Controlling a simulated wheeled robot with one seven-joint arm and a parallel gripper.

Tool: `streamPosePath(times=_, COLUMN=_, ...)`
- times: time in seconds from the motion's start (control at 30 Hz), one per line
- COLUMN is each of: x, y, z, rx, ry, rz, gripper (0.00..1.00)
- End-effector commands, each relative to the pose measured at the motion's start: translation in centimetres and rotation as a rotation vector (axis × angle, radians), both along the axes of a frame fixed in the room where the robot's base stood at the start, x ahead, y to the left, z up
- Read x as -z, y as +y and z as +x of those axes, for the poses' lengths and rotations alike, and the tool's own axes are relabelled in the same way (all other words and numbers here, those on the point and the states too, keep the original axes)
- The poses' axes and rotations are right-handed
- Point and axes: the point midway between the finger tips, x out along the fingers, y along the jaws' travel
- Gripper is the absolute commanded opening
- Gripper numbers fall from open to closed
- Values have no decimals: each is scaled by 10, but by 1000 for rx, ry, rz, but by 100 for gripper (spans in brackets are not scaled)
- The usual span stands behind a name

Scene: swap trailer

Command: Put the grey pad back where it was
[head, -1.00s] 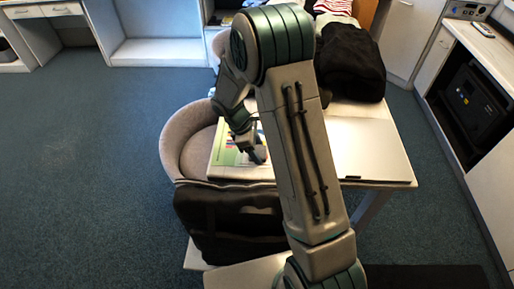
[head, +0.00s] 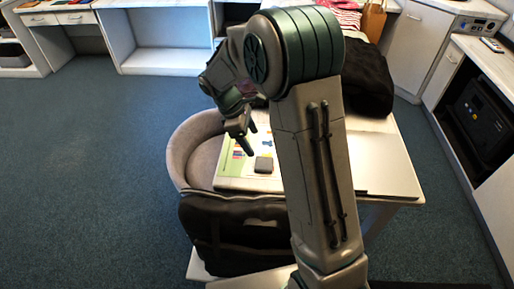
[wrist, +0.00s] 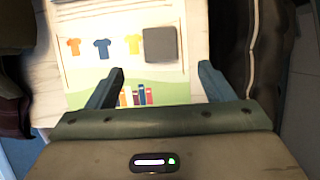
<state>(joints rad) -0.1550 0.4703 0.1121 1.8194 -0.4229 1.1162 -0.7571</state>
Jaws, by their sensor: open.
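The grey pad (head: 264,164) is a small dark square lying flat on a printed sheet (head: 232,160) on the table. In the wrist view the pad (wrist: 160,45) lies at the right end of a row of printed orange, blue and yellow shirts, above a green area with printed books. My gripper (head: 250,140) is open and empty, above the sheet and apart from the pad. In the wrist view the pad is just beyond the gap between my fingertips (wrist: 161,69). What is under the pad is hidden.
A closed silver laptop (head: 385,160) lies on the table to the right, partly behind my arm. A black bag (head: 368,80) stands at the table's back. A grey chair (head: 190,145) is at the left, and a black case (head: 235,235) is in front.

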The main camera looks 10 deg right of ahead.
Motion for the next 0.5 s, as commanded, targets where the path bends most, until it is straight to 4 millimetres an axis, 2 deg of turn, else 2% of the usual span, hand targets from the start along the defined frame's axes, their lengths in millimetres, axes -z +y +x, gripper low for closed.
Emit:
streamPosePath(times=0.17, x=-15, y=4, z=-1, rx=12, ry=-10, rz=3, gripper=75)
streamPosePath(times=0.27, x=-29, y=-1, z=-11, rx=69, ry=-44, rz=16, gripper=75)
streamPosePath(times=0.37, x=-48, y=-9, z=-30, rx=178, ry=-108, rz=41, gripper=75)
streamPosePath(times=0.5, x=-75, y=-21, z=-67, rx=380, ry=-215, rz=95, gripper=75)
